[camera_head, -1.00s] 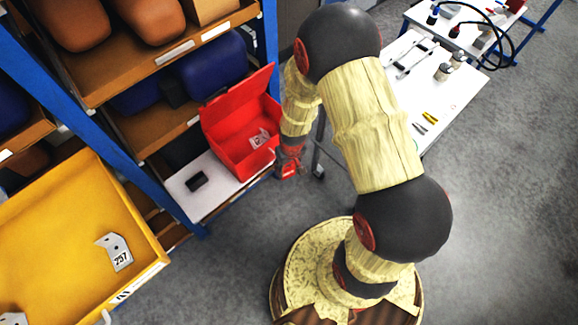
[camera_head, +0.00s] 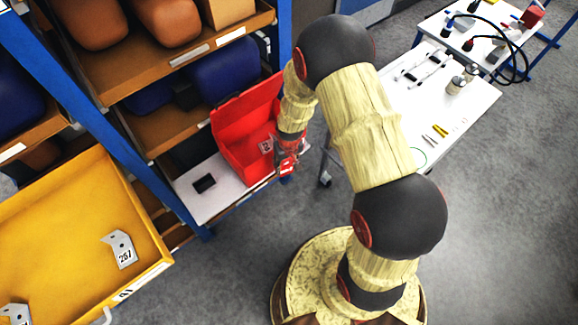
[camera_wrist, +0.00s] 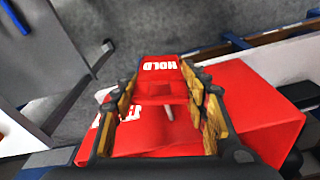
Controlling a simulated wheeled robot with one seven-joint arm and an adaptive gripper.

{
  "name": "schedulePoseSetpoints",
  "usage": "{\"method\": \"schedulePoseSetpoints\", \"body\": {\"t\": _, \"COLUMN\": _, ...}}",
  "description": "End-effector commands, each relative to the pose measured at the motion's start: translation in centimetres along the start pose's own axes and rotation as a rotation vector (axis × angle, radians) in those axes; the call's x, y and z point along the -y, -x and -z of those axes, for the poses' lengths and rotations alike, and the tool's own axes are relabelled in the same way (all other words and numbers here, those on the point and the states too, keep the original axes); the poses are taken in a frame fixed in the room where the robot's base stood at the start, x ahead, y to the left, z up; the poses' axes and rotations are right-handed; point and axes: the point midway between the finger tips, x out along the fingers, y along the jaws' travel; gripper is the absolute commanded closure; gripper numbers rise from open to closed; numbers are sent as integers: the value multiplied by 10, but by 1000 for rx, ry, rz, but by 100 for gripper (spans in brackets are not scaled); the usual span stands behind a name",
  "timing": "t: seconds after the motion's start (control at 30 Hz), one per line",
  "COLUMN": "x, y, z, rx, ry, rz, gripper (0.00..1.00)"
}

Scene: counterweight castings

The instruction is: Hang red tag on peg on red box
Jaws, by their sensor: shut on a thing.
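A red tag with white HOLD lettering (camera_wrist: 159,66) is pinched between the fingertips of my gripper (camera_wrist: 160,84) in the wrist view. The red box (camera_head: 232,133) stands with its lid raised on a white shelf board in the head view. My gripper (camera_head: 288,157) is at the box's right end, with the red tag (camera_head: 286,170) low at its tip. In the wrist view the red box (camera_wrist: 268,128) lies below and right of the tag. A pale short stub (camera_wrist: 168,112) shows between the fingers; I cannot tell whether it is the peg.
A small black block (camera_head: 204,183) sits on the white board (camera_head: 226,205). A yellow bin (camera_head: 70,215) with numbered metal parts stands at left, and a blue-framed rack (camera_head: 150,170) is behind. A white table (camera_head: 465,105) with tools is at right. Grey floor lies open between.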

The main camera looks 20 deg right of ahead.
Motion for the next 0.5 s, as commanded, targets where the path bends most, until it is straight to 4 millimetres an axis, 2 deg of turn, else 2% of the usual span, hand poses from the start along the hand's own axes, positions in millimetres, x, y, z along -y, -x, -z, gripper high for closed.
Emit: {"method": "schedulePoseSetpoints", "body": {"t": 0.5, "x": 7, "y": -10, "z": 25, "rx": -1, "ry": 1, "rz": 0, "gripper": 75}}
